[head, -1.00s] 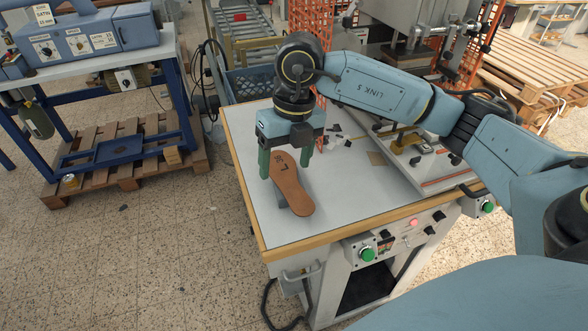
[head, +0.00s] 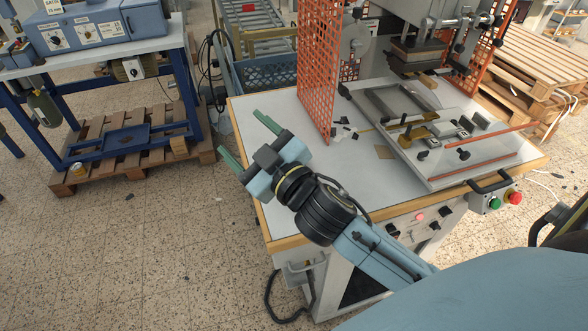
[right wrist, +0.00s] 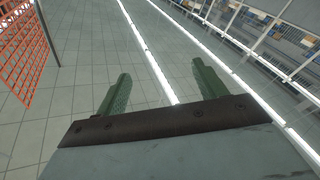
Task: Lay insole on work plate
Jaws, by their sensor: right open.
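My right gripper (head: 240,132) is open at the left edge of the press table, its green fingers apart and pointing up and left. In the right wrist view the open fingers (right wrist: 160,75) have nothing between them. The insole shows in neither current view; my right wrist covers the part of the table where it stood earlier, so I cannot tell whether it is still there. A pale plate (head: 448,172) with brass and dark fittings lies on the right of the table, and I cannot tell whether it is the work plate. My left gripper is not in view.
An orange mesh guard (head: 318,75) stands upright at the back of the table (head: 345,178). The press head (head: 417,55) hangs over the back right. Small dark bits lie near the guard. A blue workbench (head: 90,58) stands at the left, with open floor between.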

